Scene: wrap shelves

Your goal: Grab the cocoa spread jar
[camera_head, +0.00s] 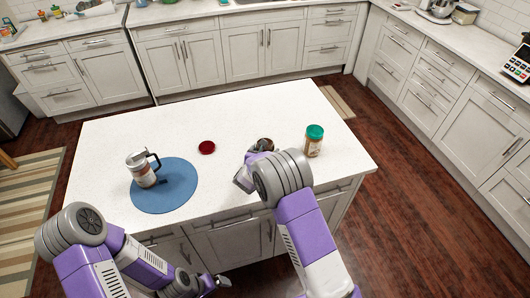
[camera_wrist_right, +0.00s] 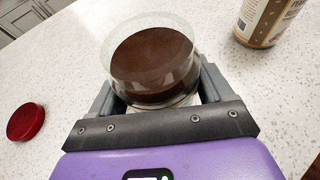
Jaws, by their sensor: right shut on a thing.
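The cocoa spread jar (camera_wrist_right: 152,55) is a clear open glass jar with dark brown spread in it. In the right wrist view it sits upright between the two fingers of my right gripper (camera_wrist_right: 155,95), which is shut on it. In the head view only the top of the jar (camera_head: 265,143) shows above my right wrist, on or just over the island; I cannot tell if it touches the counter. My left gripper (camera_head: 214,283) is low in front of the island, small and dark, and its finger opening cannot be made out.
A red lid (camera_head: 207,147) lies left of the jar, also in the right wrist view (camera_wrist_right: 26,122). A jar with a green lid (camera_head: 314,142) stands close on the right (camera_wrist_right: 268,22). A mug-like container (camera_head: 142,171) stands on a blue round mat (camera_head: 178,198).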

